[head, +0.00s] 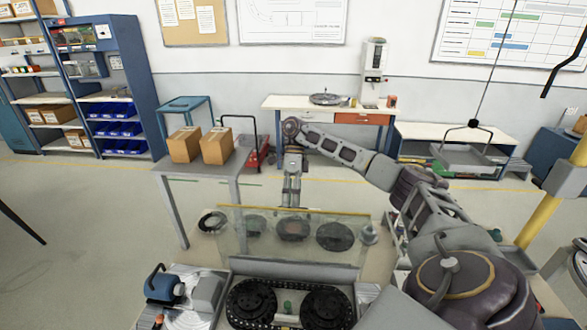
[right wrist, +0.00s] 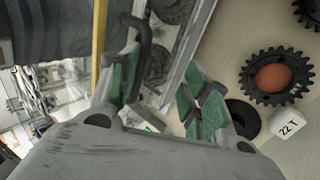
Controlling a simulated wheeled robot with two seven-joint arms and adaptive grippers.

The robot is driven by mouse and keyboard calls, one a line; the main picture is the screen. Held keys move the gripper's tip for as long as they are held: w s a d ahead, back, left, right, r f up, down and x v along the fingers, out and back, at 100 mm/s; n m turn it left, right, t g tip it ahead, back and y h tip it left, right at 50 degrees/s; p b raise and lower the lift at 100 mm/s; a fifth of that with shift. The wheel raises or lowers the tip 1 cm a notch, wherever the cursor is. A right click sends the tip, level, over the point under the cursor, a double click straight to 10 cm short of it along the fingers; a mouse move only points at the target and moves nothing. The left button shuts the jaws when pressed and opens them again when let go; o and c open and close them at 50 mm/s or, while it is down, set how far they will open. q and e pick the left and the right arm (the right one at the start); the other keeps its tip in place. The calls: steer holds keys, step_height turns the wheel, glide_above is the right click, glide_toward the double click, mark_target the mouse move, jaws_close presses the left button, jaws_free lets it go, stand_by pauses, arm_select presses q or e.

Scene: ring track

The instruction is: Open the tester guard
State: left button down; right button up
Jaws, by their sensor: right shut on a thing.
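The tester guard (head: 270,245) is a clear panel with a yellow strip along its top edge. In the head view it stands raised at the far side of the tester (head: 287,300), whose two dark chain wheels lie uncovered in front of it. My right gripper (head: 291,203) reaches down to the guard's top edge from behind. In the right wrist view its green-padded fingers (right wrist: 163,95) stand apart, with part of the guard between them; the exact contact is hard to see. My left gripper is not in view.
Dark gears and rings (head: 335,236) lie on the surface behind the guard. A blue motor (head: 163,285) is left of the tester. A grey table (head: 185,170) with two cartons (head: 217,146) stands beyond. A yellow post (head: 548,200) rises at the right.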

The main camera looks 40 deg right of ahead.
steer(key=v, duration=1.1)
stand_by(2.1)
steer(key=shift+d+r, duration=0.1)
steer(key=shift+r, duration=0.05)
stand_by(0.7)
